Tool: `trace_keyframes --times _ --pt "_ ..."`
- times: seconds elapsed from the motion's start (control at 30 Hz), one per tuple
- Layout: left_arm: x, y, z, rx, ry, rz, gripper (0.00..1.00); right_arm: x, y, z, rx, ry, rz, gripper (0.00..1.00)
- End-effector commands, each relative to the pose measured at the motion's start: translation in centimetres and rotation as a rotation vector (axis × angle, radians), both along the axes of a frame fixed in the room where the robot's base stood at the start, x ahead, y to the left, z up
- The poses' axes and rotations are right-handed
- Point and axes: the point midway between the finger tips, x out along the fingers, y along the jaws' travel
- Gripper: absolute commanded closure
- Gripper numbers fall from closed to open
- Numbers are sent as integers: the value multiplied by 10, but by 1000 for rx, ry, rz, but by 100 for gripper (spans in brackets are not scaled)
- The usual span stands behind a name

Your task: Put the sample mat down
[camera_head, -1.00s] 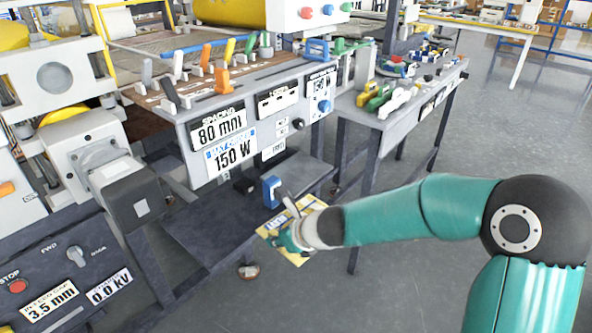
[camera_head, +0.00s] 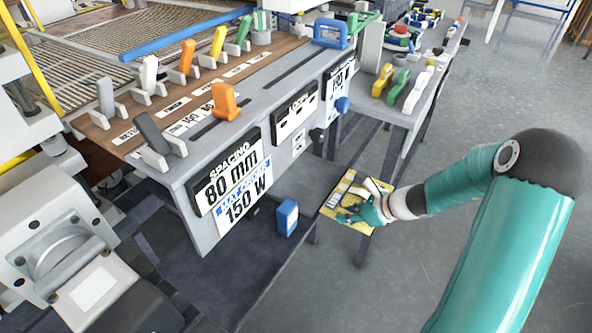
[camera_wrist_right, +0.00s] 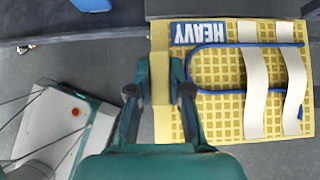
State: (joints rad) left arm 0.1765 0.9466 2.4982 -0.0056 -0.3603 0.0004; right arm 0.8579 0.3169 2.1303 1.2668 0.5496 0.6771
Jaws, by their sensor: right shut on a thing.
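The sample mat (camera_head: 341,203) is a yellow gridded sheet at the front edge of the low dark shelf in the head view. In the right wrist view the mat (camera_wrist_right: 225,117) carries a blue "HEAVY" label, a blue loop and two pale strips. My right gripper (camera_head: 368,210) is shut on the mat's edge. In the right wrist view the right gripper's fingers (camera_wrist_right: 160,95) close on the mat's left side. I cannot tell whether the mat touches the shelf. My left gripper is not in view.
The low dark shelf (camera_head: 262,262) has bare room left of the mat, with a blue block (camera_head: 287,218) on it. The control panel with the "80 mm" sign (camera_head: 228,180) overhangs behind. A side table (camera_head: 392,113) with coloured handles stands at the back right.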

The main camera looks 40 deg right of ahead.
Motion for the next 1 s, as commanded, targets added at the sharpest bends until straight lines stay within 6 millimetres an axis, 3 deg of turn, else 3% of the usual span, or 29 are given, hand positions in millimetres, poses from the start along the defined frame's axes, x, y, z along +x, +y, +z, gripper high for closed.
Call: trace_keyframes --times 0.17,0.6,0.87,1.0 --pt "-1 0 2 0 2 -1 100 15 5 0 0 -4 6 100" --pt "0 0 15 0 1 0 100 107 40 1 -1 -2 -3 100" --pt "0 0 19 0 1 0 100 126 47 0 -1 -3 -5 100" --pt "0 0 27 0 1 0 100 147 55 2 0 -3 -3 100"
